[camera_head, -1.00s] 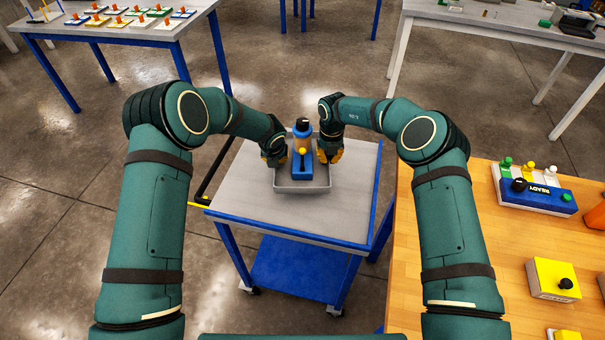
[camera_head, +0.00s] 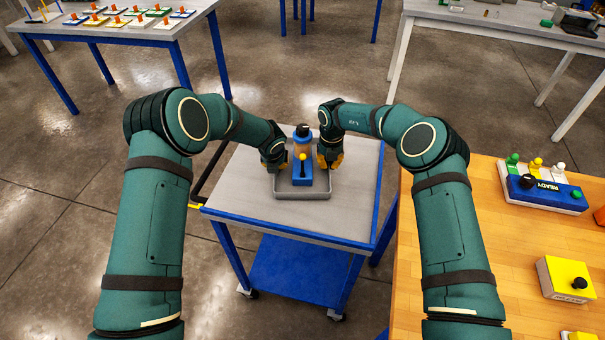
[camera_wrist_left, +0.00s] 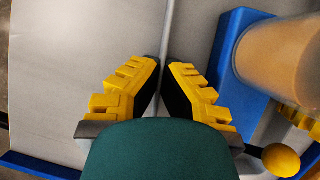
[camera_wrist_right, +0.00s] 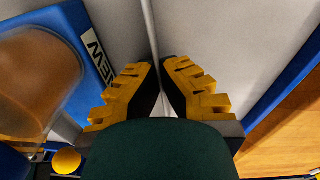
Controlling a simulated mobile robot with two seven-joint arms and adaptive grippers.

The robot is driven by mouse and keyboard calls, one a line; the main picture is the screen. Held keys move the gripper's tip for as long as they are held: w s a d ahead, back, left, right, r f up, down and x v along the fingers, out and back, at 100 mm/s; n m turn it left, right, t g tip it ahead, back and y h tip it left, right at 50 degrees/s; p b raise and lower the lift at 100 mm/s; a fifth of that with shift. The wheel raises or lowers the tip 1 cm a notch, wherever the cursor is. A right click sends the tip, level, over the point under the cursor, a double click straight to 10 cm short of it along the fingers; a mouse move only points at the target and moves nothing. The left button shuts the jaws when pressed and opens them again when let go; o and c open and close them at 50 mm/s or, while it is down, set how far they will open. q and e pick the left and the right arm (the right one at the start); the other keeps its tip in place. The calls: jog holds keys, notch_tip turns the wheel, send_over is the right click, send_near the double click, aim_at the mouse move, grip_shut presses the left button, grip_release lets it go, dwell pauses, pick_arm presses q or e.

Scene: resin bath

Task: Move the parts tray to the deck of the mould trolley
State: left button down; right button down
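The parts tray (camera_head: 303,194) is a shallow grey tray over the grey deck of the blue-edged trolley (camera_head: 340,215). It looks level; I cannot tell whether it touches the deck. It holds a blue unit with an amber cylinder (camera_head: 302,146), a black cap and a yellow ball knob. My left gripper (camera_head: 276,167) is at the tray's left wall and my right gripper (camera_head: 329,162) at its right wall. In the left wrist view the fingers (camera_wrist_left: 164,62) are closed about the thin wall. In the right wrist view the fingers (camera_wrist_right: 160,64) are likewise closed about the wall.
A wooden bench (camera_head: 450,215) stands close at the trolley's right, with a blue READY block (camera_head: 545,192) and a yellow box (camera_head: 567,278). A table with several small boards (camera_head: 120,20) is at the back left. Bare deck lies in front of and right of the tray.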

pick_arm(q)
jog(key=shift+f, duration=0.35)
pick_arm(e)
jog(key=shift+f, duration=0.35)
pick_arm(q)
jog(key=c, duration=1.1)
grip_release()
jog(key=shift+r, duration=0.15)
jog(key=shift+c, duration=0.2)
pick_arm(e)
jog(key=c, duration=1.1)
grip_release()
jog(key=shift+r, duration=0.15)
jog(key=shift+c, duration=0.2)
pick_arm(q)
jog(key=v, duration=1.2)
pick_arm(e)
notch_tip(320, 180, up, 12)
pick_arm(q)
jog(key=shift+s, duration=0.1)
pick_arm(e)
jog(key=shift+s, duration=0.1)
